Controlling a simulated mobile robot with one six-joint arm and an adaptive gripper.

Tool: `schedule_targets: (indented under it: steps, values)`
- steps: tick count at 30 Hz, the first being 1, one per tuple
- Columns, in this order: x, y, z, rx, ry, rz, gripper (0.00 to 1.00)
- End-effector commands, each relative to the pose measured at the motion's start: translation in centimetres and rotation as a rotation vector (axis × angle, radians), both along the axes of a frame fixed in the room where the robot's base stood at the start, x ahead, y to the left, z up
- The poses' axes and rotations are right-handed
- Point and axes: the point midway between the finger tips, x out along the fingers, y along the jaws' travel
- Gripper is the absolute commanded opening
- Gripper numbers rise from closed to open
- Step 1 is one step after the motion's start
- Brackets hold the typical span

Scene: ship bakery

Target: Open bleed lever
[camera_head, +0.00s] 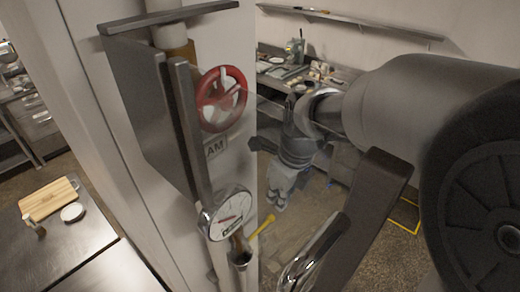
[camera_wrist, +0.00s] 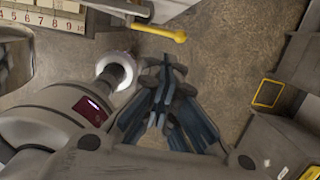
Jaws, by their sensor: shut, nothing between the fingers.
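The yellow bleed lever (camera_head: 263,226) sticks out to the right near the foot of the steam pipework, just below the round gauge (camera_head: 232,214). In the wrist view the lever (camera_wrist: 160,32) lies nearly level across the top, with its rounded end to the right. My gripper (camera_head: 276,202) is shut and empty, pointing down just above and right of the lever in the head view. In the wrist view my gripper's dark fingers (camera_wrist: 164,68) are below the lever in the picture, with a visible gap. I see no contact.
A red handwheel (camera_head: 221,99) sits on the white panel above the gauge. A steel worktop (camera_head: 65,248) with a cutting board (camera_head: 49,198) is at left. A cluttered counter (camera_head: 340,76) stands behind. A yellow floor outline (camera_wrist: 268,93) shows on the right.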

Motion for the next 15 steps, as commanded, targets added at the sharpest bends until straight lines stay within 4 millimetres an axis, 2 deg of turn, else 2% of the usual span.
schedule_targets:
  steps: [5,15]
  values:
    - [0.2,0.3,-2.4,0.0,0.007,0.002,0.0]
    - [1.1,1.3,-9.5,-0.001,0.006,0.003,0.0]
